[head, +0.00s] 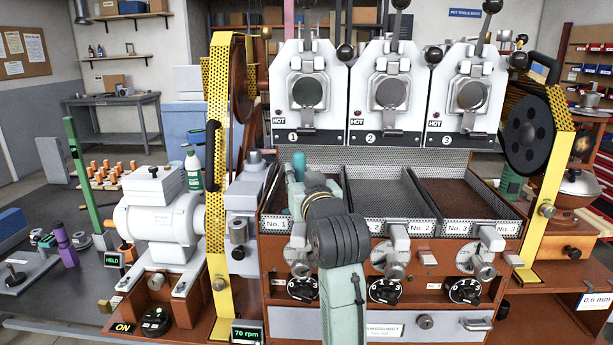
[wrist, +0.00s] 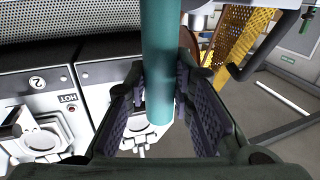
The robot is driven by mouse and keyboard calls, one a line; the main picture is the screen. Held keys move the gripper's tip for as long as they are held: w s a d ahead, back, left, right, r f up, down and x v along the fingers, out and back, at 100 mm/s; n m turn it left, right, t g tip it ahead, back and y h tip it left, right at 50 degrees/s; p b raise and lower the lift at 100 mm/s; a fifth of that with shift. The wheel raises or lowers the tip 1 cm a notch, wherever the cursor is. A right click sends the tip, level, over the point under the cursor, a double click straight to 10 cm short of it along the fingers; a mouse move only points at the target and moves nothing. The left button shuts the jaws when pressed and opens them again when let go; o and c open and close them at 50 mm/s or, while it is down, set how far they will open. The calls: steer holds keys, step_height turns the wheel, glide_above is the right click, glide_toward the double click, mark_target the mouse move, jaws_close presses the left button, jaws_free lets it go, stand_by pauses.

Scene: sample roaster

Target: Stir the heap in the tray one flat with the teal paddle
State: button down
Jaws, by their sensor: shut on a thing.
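The teal paddle shows as a teal handle end (head: 298,166) in the head view, standing upright above tray one. In the wrist view its round teal shaft (wrist: 160,62) runs between my two fingers. My gripper (head: 293,195) is shut on it; in the wrist view the dark ribbed pads (wrist: 162,105) lie on either side of the shaft. Tray one (head: 276,223), marked No. 1, is the left one of three. My arm covers much of it. The heap and the paddle's lower end are hidden, so I cannot tell whether they touch.
Tray two (head: 385,185), in the middle, shows a bare perforated floor. Tray three (head: 462,200) has a dark brown floor or filling. Roaster heads marked HOT (head: 307,92) stand behind the trays. A yellow perforated guard (head: 218,170) rises at the left, with knobs and levers below the trays.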

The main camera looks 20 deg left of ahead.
steer(key=shift+s+a+r, duration=0.1)
steer(key=shift+s+a, duration=0.15)
steer(key=shift+a, duration=0.25)
steer(key=shift+s+a, duration=0.2)
steer(key=shift+a, duration=0.25)
steer(key=shift+w+d, duration=0.35)
steer(key=shift+d, duration=0.55)
steer(key=shift+w+d, duration=0.3)
steer(key=shift+d, duration=0.55)
steer(key=shift+p, duration=0.3)
steer(key=shift+s+a, duration=0.35)
steer(key=shift+a, duration=0.55)
steer(key=shift+s+a, duration=0.3)
steer(key=shift+a, duration=0.6)
steer(key=shift+w+d, duration=0.2)
steer(key=shift+d, duration=0.25)
steer(key=shift+w+d, duration=0.2)
steer(key=shift+d, duration=0.25)
steer(key=shift+w+d, duration=0.25)
steer(key=shift+d, duration=0.6)
